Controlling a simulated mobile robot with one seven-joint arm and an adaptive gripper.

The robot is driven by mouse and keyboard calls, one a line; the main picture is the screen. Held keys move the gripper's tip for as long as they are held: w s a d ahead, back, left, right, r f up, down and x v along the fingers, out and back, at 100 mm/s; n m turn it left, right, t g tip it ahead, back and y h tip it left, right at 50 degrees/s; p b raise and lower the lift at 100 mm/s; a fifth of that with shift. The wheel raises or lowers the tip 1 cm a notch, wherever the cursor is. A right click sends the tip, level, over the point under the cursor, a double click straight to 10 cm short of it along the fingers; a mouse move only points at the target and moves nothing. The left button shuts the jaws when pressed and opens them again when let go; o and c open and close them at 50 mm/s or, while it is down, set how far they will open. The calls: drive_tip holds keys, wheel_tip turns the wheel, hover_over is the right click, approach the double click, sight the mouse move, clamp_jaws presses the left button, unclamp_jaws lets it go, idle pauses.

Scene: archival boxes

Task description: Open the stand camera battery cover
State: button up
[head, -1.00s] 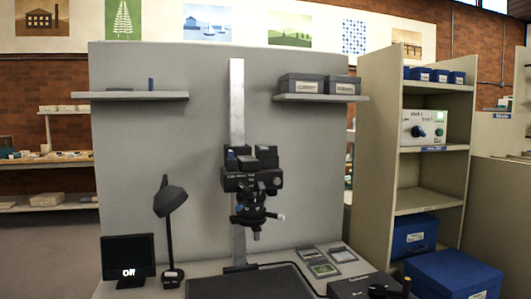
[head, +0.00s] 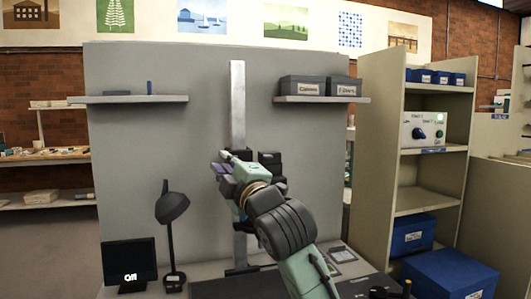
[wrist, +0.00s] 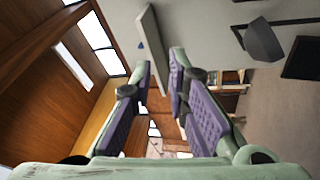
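The stand camera (head: 270,158) is a dark, boxy camera mounted on a silver column (head: 237,105) in front of a grey panel. My arm hides most of it; only some dark upper parts show beside my wrist. The battery cover cannot be made out. My gripper (head: 226,168) is at the camera's height, to the left of its visible parts; whether it touches the camera cannot be told. In the wrist view my gripper (wrist: 162,68) has its two purple-padded fingers apart with nothing held between them. The camera is not seen there.
A desk lamp (head: 172,208) and small monitor (head: 129,261) stand at left on the table. A wall shelf (head: 130,99) hangs at upper left; another (head: 320,99) at right holds grey boxes. A tall shelf unit (head: 380,150) stands at right, with a blue box (head: 450,275) in front.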

sight(269, 157)
drive_tip(key=w+d+f+h, duration=0.1)
drive_tip(key=w+d+h, duration=0.15)
drive_tip(key=d, duration=0.35)
drive_tip(key=w+d+h, duration=0.1)
drive_tip(key=d+h, duration=0.2)
drive_tip(key=d, duration=0.4)
drive_tip(key=shift+y, duration=0.25)
drive_tip(key=p+x, duration=0.1)
drive_tip(key=x, duration=0.2)
drive_tip(key=p+x, duration=0.1)
drive_tip(key=x, duration=0.3)
drive_tip(key=p+x, duration=0.1)
drive_tip(key=x, duration=0.2)
drive_tip(key=shift+w+a+f, duration=0.15)
drive_tip(key=shift+a+f, duration=0.1)
drive_tip(key=shift+f, duration=0.1)
clamp_jaws()
